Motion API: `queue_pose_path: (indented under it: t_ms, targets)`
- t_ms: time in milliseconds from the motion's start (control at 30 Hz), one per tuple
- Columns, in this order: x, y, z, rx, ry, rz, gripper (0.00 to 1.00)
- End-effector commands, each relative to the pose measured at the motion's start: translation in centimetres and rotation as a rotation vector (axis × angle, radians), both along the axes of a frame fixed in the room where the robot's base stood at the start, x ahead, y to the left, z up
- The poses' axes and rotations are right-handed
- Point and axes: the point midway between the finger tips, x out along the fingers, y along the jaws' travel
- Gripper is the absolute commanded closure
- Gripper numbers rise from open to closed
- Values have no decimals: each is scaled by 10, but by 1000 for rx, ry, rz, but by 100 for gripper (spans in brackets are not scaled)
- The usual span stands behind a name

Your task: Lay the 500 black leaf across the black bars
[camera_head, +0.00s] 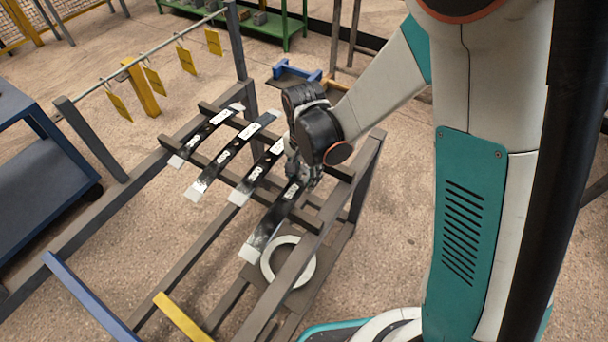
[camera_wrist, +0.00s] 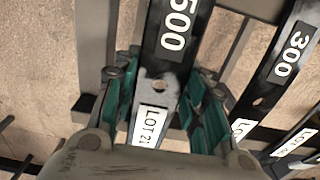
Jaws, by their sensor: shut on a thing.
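The 500 leaf (camera_head: 270,221) is a long black strip with pale ends, the rightmost of the leaves in the head view. In the wrist view the 500 leaf (camera_wrist: 172,62) runs between my fingers, with its white number, a hole and a LOT label showing. My gripper (camera_head: 301,176) is shut on it near its far end; it also shows in the wrist view (camera_wrist: 160,104). The dark bars (camera_head: 308,219) of the rack run beneath the leaf. Whether the leaf touches them or hangs just above is unclear.
Three other black leaves lie left of it, including a 300 leaf (camera_wrist: 284,62). A pale ring (camera_head: 288,262) is below the held leaf. Yellow tags (camera_head: 185,60) hang from a rail behind. A blue cart (camera_head: 35,170) stands left, a green bench (camera_head: 260,22) at the back.

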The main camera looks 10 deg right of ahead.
Motion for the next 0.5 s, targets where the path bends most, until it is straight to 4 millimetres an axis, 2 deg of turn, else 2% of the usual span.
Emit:
queue_pose_path:
  t_ms: [500]
  targets:
    - [0, 0, -8, 0, 0, 0, 90]
